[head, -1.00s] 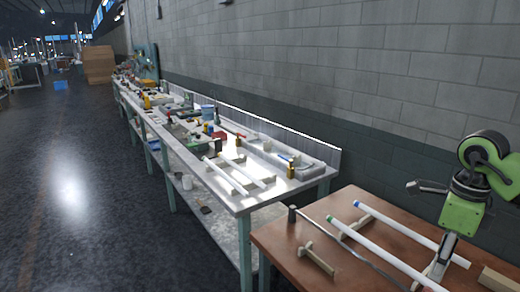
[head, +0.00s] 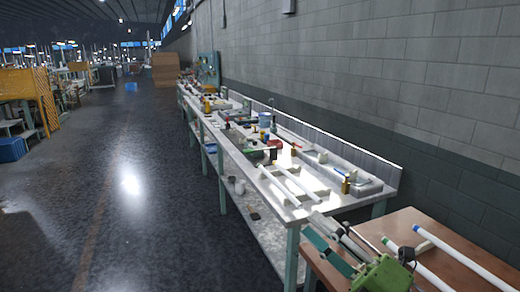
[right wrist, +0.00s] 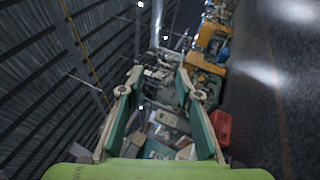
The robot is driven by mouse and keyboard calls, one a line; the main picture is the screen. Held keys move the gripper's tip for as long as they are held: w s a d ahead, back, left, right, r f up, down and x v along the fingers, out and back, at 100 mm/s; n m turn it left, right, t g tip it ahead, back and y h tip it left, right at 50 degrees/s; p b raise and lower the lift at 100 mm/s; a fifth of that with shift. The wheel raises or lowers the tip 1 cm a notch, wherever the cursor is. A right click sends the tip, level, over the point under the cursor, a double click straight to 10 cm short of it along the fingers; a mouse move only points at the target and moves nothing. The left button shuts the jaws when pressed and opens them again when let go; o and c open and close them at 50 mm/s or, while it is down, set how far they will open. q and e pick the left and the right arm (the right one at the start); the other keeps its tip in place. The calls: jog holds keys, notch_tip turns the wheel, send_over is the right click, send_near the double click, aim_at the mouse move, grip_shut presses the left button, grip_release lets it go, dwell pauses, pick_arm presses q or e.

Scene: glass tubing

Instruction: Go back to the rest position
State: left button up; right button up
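My right gripper (head: 314,226) is green with teal finger pads and hangs in front of the brown table's left part in the head view. In the right wrist view its two fingers (right wrist: 160,75) stand apart with nothing between them. A white tube with a blue end (head: 465,258) and a white tube with a green end (head: 420,267) lie on the brown table (head: 400,220), to the right of the gripper. My gripper hides the table's near left part. My left gripper is not in view.
A long metal workbench (head: 295,215) with several tools and tubes runs along the grey block wall (head: 370,80). The dark floor (head: 130,220) to the left is clear. Yellow fencing (head: 45,98) and a blue bin (head: 12,149) stand at the far left.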

jog(key=s+d+f+m+h, duration=0.1)
jog(key=d+f+m+h, duration=0.5)
jog(key=f+m+h, duration=0.35)
jog(key=s+d+f+m+h, duration=0.1)
jog(key=d+f+m+h, duration=0.6)
jog(key=f+m, duration=0.4)
jog(key=s+a+f+m+g+y, duration=0.1)
jog(key=s+a+f+m+g, duration=0.15)
jog(key=s+f+g, duration=0.6)
jog(key=s+a+f+m+g, duration=0.1)
jog(key=s+f+m+g, duration=0.3)
jog(key=s+f, duration=1.05)
jog(key=f, duration=0.9)
jog(key=s+f, duration=0.2)
jog(key=f, duration=0.8)
jog(key=s+d+f+g, duration=0.2)
jog(key=s+f, duration=1.6)
jog(key=shift+d, duration=0.4)
jog(key=shift+c, duration=0.6)
